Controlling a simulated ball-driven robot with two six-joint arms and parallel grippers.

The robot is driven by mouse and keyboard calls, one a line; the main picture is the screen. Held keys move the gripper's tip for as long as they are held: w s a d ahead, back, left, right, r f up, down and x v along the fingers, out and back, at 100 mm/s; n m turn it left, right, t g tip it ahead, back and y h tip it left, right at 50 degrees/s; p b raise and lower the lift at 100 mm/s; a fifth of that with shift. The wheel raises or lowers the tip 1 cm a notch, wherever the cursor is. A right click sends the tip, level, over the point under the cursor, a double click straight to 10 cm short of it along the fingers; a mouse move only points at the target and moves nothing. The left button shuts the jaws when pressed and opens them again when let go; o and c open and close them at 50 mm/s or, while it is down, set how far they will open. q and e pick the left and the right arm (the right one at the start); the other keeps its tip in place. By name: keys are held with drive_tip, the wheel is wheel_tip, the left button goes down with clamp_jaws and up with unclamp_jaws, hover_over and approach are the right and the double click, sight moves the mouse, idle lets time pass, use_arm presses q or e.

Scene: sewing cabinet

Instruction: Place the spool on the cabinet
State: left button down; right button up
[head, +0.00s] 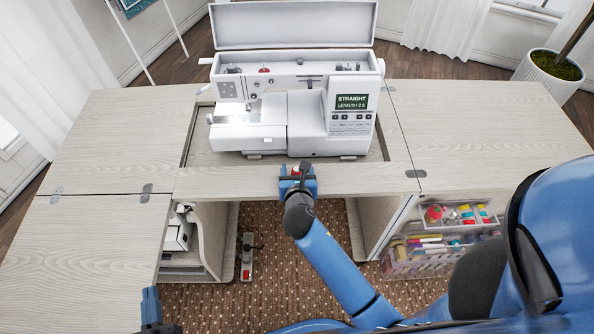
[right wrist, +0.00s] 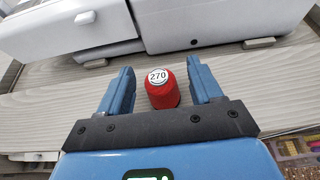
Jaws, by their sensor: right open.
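The red spool (right wrist: 162,88) has a white top marked 270. It appears upright on the pale wood top of the cabinet (head: 230,183), on the front strip before the sewing machine. My right gripper (right wrist: 163,85) is open, with one finger on each side of the spool and a small gap on both sides. In the head view, my right gripper (head: 298,174) is over the front strip and mostly hides the spool, leaving a bit of red. My left gripper (head: 151,308) is at the lower left, below the cabinet's front edge; its jaws are unclear.
The white sewing machine (head: 300,110) stands in the recess just behind the spool. The cabinet's side leaves (head: 105,240) are clear.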

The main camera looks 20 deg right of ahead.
drive_tip(key=v, duration=1.2)
drive_tip(key=s+d+f+m+y, duration=0.4)
drive_tip(key=s+m, duration=0.3)
drive_tip(key=m, duration=0.7)
drive_tip(key=s+d+r+m+t, duration=0.4)
drive_tip(key=s+r+m, duration=0.4)
drive_tip(key=m, duration=1)
drive_tip(key=shift+m+t+p, duration=0.4)
